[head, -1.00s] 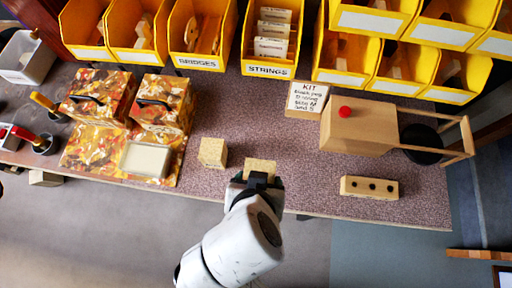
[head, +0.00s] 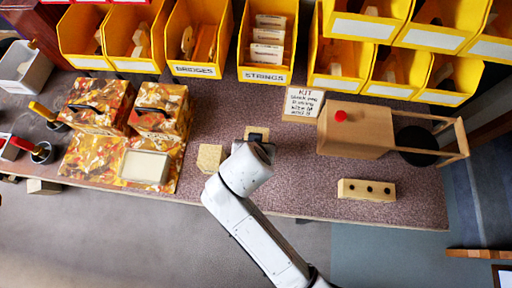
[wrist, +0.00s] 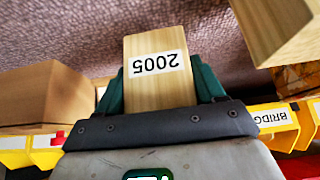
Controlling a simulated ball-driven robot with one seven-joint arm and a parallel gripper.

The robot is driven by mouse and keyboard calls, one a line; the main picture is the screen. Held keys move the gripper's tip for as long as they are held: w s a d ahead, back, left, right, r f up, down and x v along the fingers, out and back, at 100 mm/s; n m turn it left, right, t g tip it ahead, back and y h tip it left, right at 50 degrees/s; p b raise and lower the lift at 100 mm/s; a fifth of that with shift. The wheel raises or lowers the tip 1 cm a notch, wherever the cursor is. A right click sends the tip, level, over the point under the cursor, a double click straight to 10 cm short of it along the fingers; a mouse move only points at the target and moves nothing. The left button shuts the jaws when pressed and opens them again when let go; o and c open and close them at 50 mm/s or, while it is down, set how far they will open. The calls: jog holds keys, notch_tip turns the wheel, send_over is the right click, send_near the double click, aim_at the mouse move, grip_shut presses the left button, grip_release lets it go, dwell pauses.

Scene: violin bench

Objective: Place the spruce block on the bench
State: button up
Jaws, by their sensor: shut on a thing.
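A pale wooden block with a "2005" label (wrist: 158,65), which I take to be the spruce block, sits between the green-lined jaws of my gripper (wrist: 160,85). In the head view only the top of this block (head: 257,131) shows beyond my gripper (head: 256,143); the wrist hides the rest. My gripper is shut on it over the speckled bench top (head: 300,190). I cannot tell whether its underside touches the bench. A second pale block (head: 210,158) stands just left of my gripper, apart from it.
Right stands a wooden box with a red button (head: 355,130), and a bar with dark holes (head: 366,190) lies near the front edge. A kit sign (head: 303,104) and yellow bins (head: 268,50) stand behind. Patterned boxes (head: 160,112) are left. Bench between block and bar is clear.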

jog(key=shift+w+f, duration=0.2)
jog(key=shift+f, duration=1.6)
jog(key=shift+f, duration=0.15)
jog(key=o, duration=1.1)
jog(key=shift+o, duration=0.2)
jog(key=shift+r+p, duration=0.2)
jog(key=shift+p, duration=0.1)
jog(key=v, duration=1.2)
